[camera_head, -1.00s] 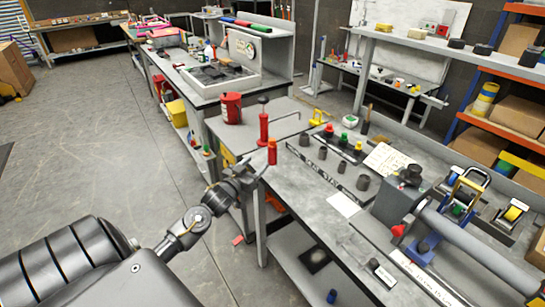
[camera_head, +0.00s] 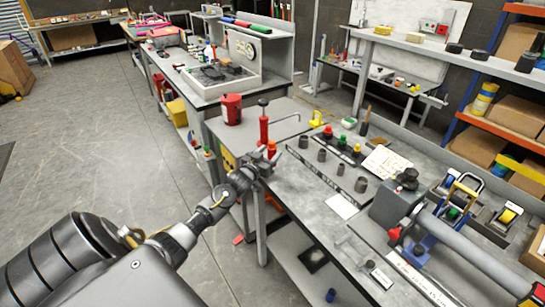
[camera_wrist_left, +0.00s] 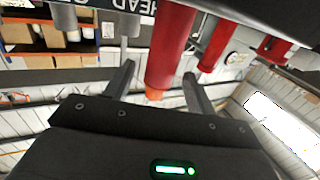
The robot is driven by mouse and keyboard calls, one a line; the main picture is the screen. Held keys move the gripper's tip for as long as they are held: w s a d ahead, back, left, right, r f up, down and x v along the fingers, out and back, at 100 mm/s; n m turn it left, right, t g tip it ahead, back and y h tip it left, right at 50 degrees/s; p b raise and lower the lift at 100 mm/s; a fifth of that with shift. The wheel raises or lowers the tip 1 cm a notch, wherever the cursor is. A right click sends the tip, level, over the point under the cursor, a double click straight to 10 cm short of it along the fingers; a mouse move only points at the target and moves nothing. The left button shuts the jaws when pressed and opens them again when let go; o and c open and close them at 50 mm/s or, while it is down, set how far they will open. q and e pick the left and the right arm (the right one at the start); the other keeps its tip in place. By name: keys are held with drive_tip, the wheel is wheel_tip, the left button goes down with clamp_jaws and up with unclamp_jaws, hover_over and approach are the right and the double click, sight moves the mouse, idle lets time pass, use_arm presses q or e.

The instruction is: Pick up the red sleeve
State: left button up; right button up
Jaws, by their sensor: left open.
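The red sleeve (camera_head: 271,149) stands at the near left corner of the grey workbench, partly hidden behind my gripper in the head view. My left gripper (camera_head: 264,161) is right at it, over the bench corner. In the left wrist view the red sleeve (camera_wrist_left: 171,48) shows large, with an orange end, between the two spread fingers of my left gripper (camera_wrist_left: 158,73). The gripper is open; whether a finger touches the sleeve I cannot tell. My right gripper is not in view.
A red upright tool (camera_head: 263,128) stands just behind the sleeve, with a red bucket (camera_head: 232,108) further back. Several dark grey sleeves stand along a labelled strip to the right. A white card (camera_head: 342,206) lies on the bench. The floor at left is clear.

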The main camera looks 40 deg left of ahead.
use_arm(q)
drive_tip(key=shift+w, duration=0.4)
drive_tip(key=c, duration=1.1)
drive_tip(key=shift+r, duration=0.1)
drive_tip(key=shift+r+b, duration=0.4)
drive_tip(key=shift+r, duration=0.25)
drive_tip(key=s+d+r+b, duration=0.1)
drive_tip(key=s+d+r, duration=0.1)
drive_tip(key=s+r, duration=0.3)
drive_tip(key=s+d+r+b, duration=0.1)
drive_tip(key=s+d+r, duration=0.1)
drive_tip(key=s+r, duration=0.4)
drive_tip(key=shift+s+d+r, duration=0.25)
drive_tip(key=shift+s+d, duration=0.1)
drive_tip(key=shift+s, duration=0.8)
